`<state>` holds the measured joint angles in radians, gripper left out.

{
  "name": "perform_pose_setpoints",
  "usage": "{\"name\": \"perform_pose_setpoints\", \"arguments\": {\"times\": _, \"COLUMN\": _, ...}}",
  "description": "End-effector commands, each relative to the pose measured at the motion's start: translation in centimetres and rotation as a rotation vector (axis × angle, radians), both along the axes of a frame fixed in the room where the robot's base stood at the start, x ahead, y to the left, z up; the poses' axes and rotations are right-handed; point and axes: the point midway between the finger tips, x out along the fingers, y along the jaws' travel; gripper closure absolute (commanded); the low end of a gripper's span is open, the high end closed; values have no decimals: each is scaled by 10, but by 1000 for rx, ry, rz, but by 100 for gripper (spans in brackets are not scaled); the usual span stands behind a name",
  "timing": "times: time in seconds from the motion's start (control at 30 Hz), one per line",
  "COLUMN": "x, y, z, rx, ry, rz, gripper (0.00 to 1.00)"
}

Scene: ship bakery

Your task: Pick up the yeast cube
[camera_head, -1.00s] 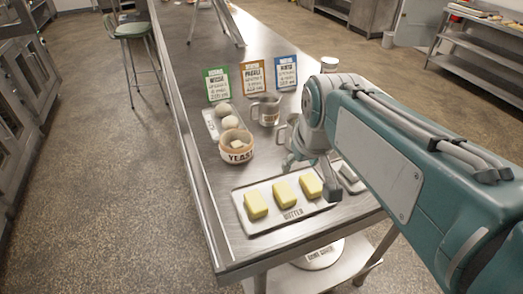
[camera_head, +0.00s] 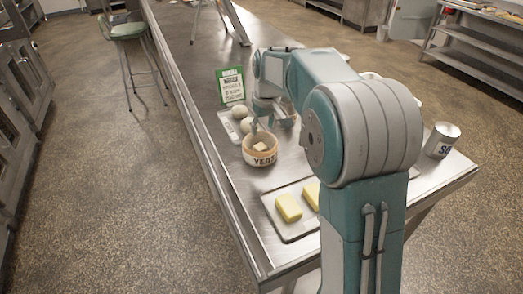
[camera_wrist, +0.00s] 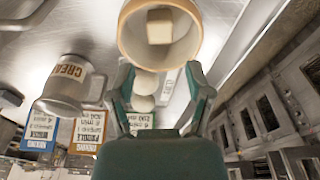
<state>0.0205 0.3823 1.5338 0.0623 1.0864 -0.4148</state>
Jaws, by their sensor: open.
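The yeast cube (camera_head: 260,146) is a small pale block inside a round tan bowl marked YEAST (camera_head: 262,159) on the steel table. In the wrist view the cube (camera_wrist: 160,27) lies in the bowl (camera_wrist: 128,38) at the top of the picture, near its middle. My gripper (camera_wrist: 163,78) is open and empty, its two fingers spread below the bowl in that picture. In the head view my gripper (camera_head: 270,119) is just behind the bowl, apart from the cube. Whether a finger touches the bowl's rim cannot be told.
Two pale round balls (camera_head: 241,118) lie on a tray behind the bowl. A butter tray (camera_head: 291,231) with yellow blocks is in front, partly hidden by my arm. A metal mug marked CREAM (camera_wrist: 66,85) shows in the wrist view. A green recipe card (camera_head: 231,86) stands behind.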

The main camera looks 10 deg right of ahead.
Motion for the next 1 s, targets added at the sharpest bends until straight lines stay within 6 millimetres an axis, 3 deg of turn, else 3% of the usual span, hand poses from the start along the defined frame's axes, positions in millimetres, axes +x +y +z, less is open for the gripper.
{"name": "perform_pose_setpoints", "arguments": {"times": 0.13, "x": 3, "y": 1, "z": -27, "rx": 1, "ry": 5, "rz": 0, "gripper": 34}}
{"name": "perform_pose_setpoints", "arguments": {"times": 0.37, "x": 6, "y": -2, "z": -47, "rx": 5, "ry": 3, "rz": -2, "gripper": 34}}
{"name": "perform_pose_setpoints", "arguments": {"times": 0.7, "x": 13, "y": 1, "z": -92, "rx": 2, "ry": 3, "rz": -2, "gripper": 34}}
{"name": "perform_pose_setpoints", "arguments": {"times": 0.97, "x": 13, "y": 1, "z": -95, "rx": 2, "ry": 0, "rz": -2, "gripper": 34}}
{"name": "perform_pose_setpoints", "arguments": {"times": 1.0, "x": 13, "y": 1, "z": -95, "rx": 2, "ry": 0, "rz": -2, "gripper": 43}}
